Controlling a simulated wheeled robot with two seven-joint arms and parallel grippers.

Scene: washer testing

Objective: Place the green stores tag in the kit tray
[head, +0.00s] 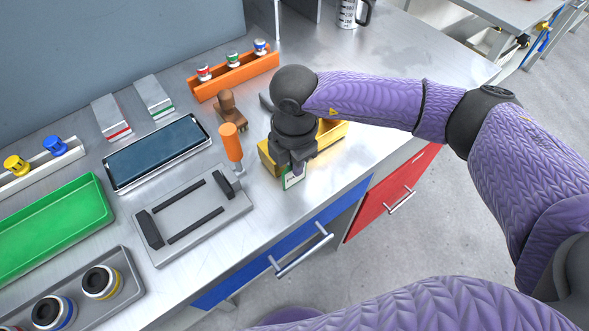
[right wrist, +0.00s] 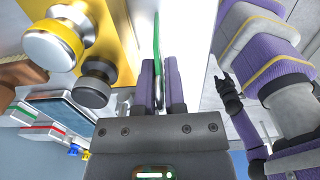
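The green stores tag (head: 292,179), a white card with a green edge, shows just below the fingers of my right gripper (head: 291,166). In the right wrist view, the fingers (right wrist: 161,85) are close together with the tag's green edge (right wrist: 157,40) between them, and they appear shut on it. The tag is at the near end of a yellow block; contact with the bench cannot be told. A green tray (head: 8,268) lies empty at the left; no label shows which tray is the kit tray. My left gripper (right wrist: 230,93) shows small in the right wrist view, its opening unclear.
A grey tray (head: 130,262) with round parts is front left. A grey fixture (head: 190,215), tablet (head: 158,152) and orange-handled tool (head: 232,143) lie between. The yellow block (head: 330,133) carries metal knobs (right wrist: 53,45). An orange rack (head: 236,77) stands behind.

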